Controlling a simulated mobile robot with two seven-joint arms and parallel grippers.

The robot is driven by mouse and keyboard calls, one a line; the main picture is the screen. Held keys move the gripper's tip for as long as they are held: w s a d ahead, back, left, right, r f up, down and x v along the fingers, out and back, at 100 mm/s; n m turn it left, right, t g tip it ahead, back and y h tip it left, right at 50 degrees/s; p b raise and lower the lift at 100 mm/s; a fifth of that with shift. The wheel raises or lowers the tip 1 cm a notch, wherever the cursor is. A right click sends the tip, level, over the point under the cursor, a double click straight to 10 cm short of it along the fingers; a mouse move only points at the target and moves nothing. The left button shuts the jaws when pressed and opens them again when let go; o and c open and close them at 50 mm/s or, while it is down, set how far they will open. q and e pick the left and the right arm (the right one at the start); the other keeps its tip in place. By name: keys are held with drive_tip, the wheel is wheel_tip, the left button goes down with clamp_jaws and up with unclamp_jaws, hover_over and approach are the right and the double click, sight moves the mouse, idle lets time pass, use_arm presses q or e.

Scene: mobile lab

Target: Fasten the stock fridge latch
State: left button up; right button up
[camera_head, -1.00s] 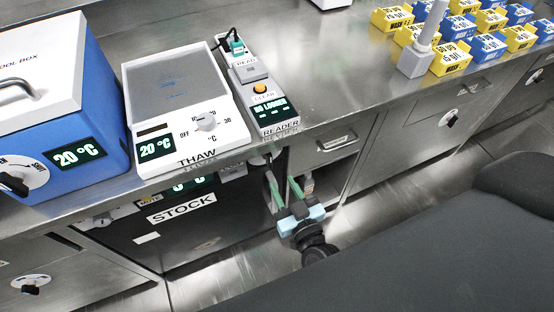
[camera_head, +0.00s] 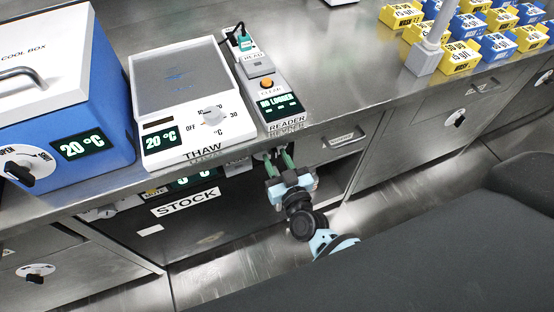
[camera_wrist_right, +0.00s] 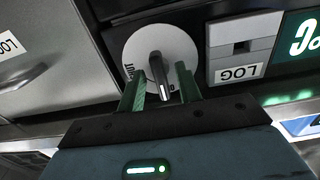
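The stock fridge is the dark-fronted unit under the bench, with a STOCK label (camera_head: 185,203) and a green display partly hidden by the bench edge. In the right wrist view its latch is a dark knob (camera_wrist_right: 160,75) on a white round dial (camera_wrist_right: 140,47), with lettering partly readable at the dial's left edge. My right gripper (camera_head: 279,158) is at the fridge's upper right corner, below the reader. In the wrist view its green fingers (camera_wrist_right: 160,68) are apart, one on each side of the knob, with visible gaps. My left gripper is not in view.
On the bench stand a blue cool box (camera_head: 60,110), a white thaw plate (camera_head: 185,90) and a reader (camera_head: 268,90). A post (camera_head: 430,45) and several yellow and blue blocks are at the back right. An opening under a drawer (camera_head: 340,140) lies right of the gripper.

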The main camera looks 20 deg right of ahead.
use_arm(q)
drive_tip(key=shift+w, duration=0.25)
use_arm(e)
drive_tip(key=shift+c, duration=0.4)
clamp_jaws()
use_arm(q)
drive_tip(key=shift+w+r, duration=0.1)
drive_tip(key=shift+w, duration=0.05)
